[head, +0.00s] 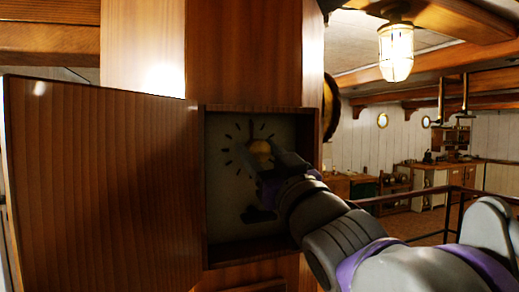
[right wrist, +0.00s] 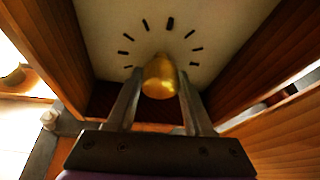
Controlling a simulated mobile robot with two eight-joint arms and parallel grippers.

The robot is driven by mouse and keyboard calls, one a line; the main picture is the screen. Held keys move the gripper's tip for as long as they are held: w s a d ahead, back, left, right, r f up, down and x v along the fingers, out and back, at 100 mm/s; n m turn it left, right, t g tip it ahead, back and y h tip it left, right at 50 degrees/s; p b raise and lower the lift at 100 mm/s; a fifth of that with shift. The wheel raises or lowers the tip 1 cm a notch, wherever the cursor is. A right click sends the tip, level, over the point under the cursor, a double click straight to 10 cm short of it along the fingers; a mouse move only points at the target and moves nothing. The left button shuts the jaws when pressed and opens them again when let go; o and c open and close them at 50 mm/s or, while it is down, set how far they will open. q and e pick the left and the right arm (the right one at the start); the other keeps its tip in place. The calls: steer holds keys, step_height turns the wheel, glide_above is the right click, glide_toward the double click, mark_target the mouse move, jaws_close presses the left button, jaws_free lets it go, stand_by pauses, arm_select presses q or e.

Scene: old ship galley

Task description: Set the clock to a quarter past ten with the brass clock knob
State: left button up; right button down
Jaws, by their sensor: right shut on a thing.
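The clock (head: 222,130) has a pale face with dark tick marks, set deep in a wooden box with its door swung open to the left. The brass clock knob (head: 260,147) sits at the middle of the face. It also shows in the right wrist view (right wrist: 160,77). My right gripper (head: 266,160) reaches into the box from the lower right and is shut on the knob, one finger on each side. The fingers and wrist hide part of the lower face. I cannot make out the clock hands clearly. My left gripper is not in view.
The open wooden door (head: 100,190) fills the left. The box's side walls (head: 312,150) stand close around my right gripper. A railing (head: 450,200), counters (head: 435,180) and a lit lamp (head: 396,52) are farther back at the right.

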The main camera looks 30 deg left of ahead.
steer(key=m+t+p, duration=0.1)
steer(key=m, duration=0.2)
steer(key=shift+r+m+h, duration=0.1)
steer(key=shift+m+h, duration=0.2)
steer(key=shift+h, duration=0.1)
steer(key=m+t+h, duration=0.1)
steer(key=m, duration=0.1)
steer(key=m+t, duration=0.1)
steer(key=m, duration=0.1)
steer(key=shift+h, duration=0.4)
steer(key=m+h, duration=0.2)
steer(key=m, duration=0.2)
steer(key=m+t+h, duration=0.1)
steer(key=m+h, duration=0.1)
steer(key=m, duration=0.2)
steer(key=shift+m+t, duration=0.3)
steer(key=shift+m, duration=0.1)
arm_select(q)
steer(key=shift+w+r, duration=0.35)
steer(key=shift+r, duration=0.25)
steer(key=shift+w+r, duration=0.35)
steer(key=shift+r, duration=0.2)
arm_select(e)
steer(key=m+h, duration=0.1)
steer(key=m, duration=0.2)
steer(key=m+h, duration=0.2)
steer(key=m, duration=0.2)
steer(key=shift+g, duration=0.4)
steer(key=shift+c, duration=1.4)
jaws_free()
